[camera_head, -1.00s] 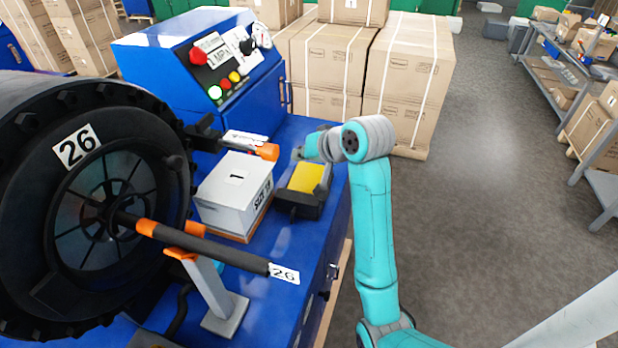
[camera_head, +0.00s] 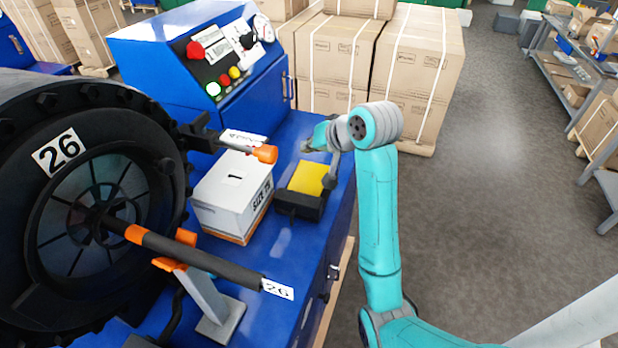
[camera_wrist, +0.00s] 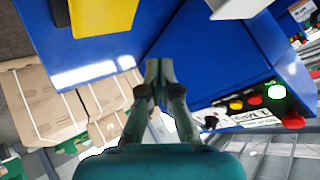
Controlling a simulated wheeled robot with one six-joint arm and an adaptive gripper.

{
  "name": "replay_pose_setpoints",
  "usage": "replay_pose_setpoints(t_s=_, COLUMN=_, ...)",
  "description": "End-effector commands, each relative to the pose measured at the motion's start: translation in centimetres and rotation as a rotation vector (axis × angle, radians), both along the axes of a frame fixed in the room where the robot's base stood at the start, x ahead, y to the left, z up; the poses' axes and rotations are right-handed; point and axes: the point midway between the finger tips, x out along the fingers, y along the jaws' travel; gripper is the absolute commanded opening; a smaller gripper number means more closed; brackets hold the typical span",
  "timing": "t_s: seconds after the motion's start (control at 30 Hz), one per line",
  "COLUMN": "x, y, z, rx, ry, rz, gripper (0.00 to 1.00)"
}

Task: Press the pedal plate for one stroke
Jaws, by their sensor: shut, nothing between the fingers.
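The pedal has a yellow plate (camera_head: 308,178) in a black housing (camera_head: 300,206) on the blue bench top, right of a white box. The plate also shows in the wrist view (camera_wrist: 104,17), cut off by the top edge. My gripper (camera_wrist: 158,70) has its fingertips together in the wrist view, with nothing between them. It is over the blue bench, to one side of the plate and apart from it in that view. In the head view my wrist is just behind the pedal and partly hides the gripper.
A white box (camera_head: 232,192) stands left of the pedal. An orange-tipped lever (camera_head: 264,153) reaches out above it. A blue control cabinet (camera_head: 200,60) with buttons stands behind. A black bar labelled 26 (camera_head: 200,256) crosses in front. Cartons (camera_head: 418,80) are stacked beyond the bench.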

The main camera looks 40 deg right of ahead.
Motion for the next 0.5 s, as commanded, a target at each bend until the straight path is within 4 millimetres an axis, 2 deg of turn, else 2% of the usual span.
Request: replay_pose_setpoints(t_s=0.5, x=0.3, y=-0.5, z=-6.1, rx=0.001, ry=0.002, rz=-0.001, gripper=0.0)
